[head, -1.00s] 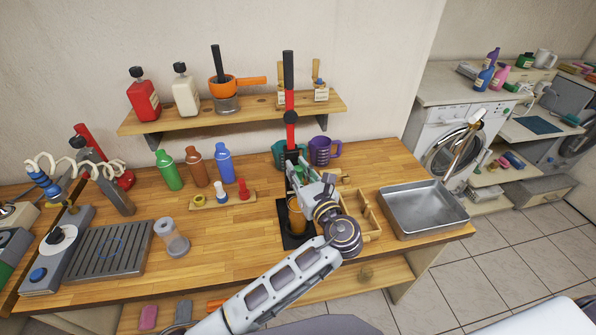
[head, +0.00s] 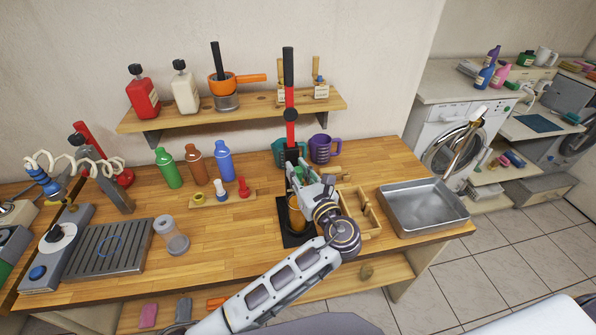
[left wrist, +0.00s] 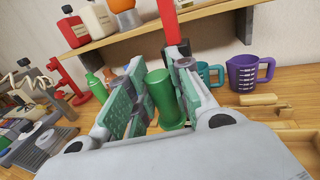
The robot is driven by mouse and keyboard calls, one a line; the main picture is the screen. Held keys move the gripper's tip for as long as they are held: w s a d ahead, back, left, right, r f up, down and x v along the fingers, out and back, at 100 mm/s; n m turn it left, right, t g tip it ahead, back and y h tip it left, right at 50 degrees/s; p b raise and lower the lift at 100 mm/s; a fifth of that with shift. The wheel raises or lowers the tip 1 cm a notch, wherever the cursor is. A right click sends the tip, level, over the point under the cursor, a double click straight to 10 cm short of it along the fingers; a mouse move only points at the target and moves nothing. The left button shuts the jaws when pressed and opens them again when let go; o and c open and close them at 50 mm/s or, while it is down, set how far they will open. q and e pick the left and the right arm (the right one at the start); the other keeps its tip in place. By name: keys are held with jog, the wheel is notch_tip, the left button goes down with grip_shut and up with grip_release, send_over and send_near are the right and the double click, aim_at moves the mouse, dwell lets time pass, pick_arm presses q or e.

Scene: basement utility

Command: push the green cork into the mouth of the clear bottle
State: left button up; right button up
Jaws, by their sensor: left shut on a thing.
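The green cork (left wrist: 164,98) is a green cylinder between the finger pads of my left gripper (left wrist: 155,97) in the left wrist view. My left gripper (head: 298,178) is shut on it, in front of the red press post (head: 290,130). Directly below, an amber-looking vessel (head: 297,216) stands on the press's black base (head: 290,240); it appears to be the clear bottle with amber contents. The gripper and wrist cover its mouth, so I cannot tell whether the cork touches it. My right gripper is not in view.
Green (head: 167,168), brown (head: 196,164) and blue bottles (head: 224,161) stand at left behind a small cork board (head: 208,199). A wooden tray (head: 371,226) and metal basin (head: 423,207) lie right. Teal and purple mugs (head: 321,148) stand behind.

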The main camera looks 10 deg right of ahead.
pick_arm(q)
jog(key=shift+f, duration=0.75)
jog(key=o, duration=1)
jog(key=shift+s, duration=0.1)
jog(key=v, duration=0.7)
jog(key=shift+s, duration=0.2)
dwell(0.6)
